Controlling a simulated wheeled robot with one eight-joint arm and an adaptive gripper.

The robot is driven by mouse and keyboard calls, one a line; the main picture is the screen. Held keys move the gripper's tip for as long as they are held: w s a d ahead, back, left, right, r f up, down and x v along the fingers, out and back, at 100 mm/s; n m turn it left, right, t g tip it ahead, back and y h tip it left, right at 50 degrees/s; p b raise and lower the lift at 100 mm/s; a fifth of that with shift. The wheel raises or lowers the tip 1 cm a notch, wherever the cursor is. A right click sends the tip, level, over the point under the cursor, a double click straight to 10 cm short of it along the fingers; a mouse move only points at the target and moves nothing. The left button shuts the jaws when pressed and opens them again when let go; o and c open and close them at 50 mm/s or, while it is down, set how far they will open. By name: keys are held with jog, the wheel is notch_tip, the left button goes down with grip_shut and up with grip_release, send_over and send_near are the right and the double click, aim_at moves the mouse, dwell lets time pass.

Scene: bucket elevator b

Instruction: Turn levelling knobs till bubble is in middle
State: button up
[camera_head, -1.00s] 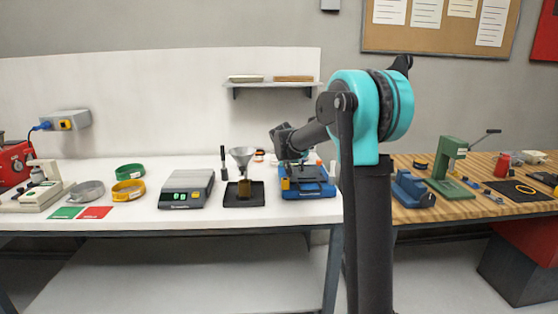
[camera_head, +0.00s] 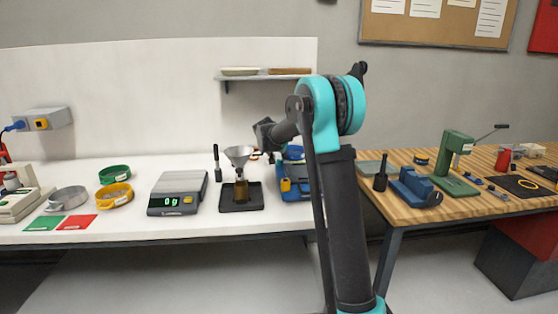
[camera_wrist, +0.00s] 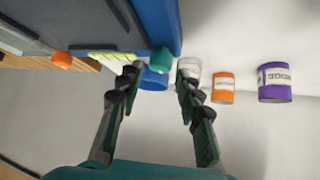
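A blue device (camera_head: 295,188) stands at the right end of the white bench, largely hidden behind my arm in the head view. In the wrist view its blue body (camera_wrist: 158,18) fills the upper left. An orange knob (camera_wrist: 62,58) and a teal knob (camera_wrist: 160,58) show on its edge. A yellow-green strip (camera_wrist: 108,57) lies between them, perhaps the level; I cannot make out a bubble. My gripper (camera_wrist: 159,75) is open and empty, its fingertips just short of the teal knob and on either side of it.
Left of the device are a funnel stand (camera_head: 240,175) and a scale (camera_head: 178,192). A wooden bench (camera_head: 400,210) stands to the right.

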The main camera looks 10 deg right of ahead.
aim_at(280, 160)
jog(key=shift+x, duration=1.5)
jog(key=shift+c, duration=0.4)
grip_shut()
